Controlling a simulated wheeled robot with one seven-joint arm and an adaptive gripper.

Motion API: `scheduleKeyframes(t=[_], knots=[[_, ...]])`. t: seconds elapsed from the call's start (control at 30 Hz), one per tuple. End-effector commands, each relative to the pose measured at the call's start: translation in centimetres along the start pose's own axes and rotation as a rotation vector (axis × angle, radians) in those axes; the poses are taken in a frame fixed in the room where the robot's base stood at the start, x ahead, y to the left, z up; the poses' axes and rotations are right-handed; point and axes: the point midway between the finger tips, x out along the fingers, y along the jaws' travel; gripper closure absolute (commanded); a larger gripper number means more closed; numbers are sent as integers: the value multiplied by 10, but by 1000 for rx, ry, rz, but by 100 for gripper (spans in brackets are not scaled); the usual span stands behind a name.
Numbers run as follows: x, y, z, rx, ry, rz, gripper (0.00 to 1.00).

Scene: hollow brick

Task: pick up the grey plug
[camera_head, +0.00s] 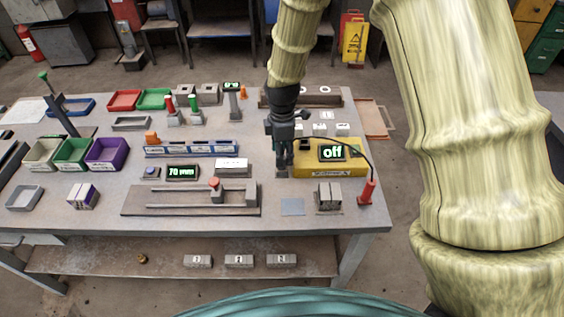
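My gripper (283,163) points straight down over the table, at the left end of the yellow box (345,172) with the "off" display. A small grey piece (282,174) shows right at the fingertips, low over or on the tabletop; it may be the grey plug, but it is too small to be sure. The dark fingers look close together. I cannot tell whether they are shut on the piece or only around it.
A railed fixture (190,199) is front left. Coloured bins (106,154) stand farther left.

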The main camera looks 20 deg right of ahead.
Motion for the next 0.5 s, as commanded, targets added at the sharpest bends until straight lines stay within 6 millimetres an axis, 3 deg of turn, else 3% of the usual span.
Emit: scheduleKeyframes(t=[0.5], knots=[[40, 4, 0, -1, 0, 1, 51]])
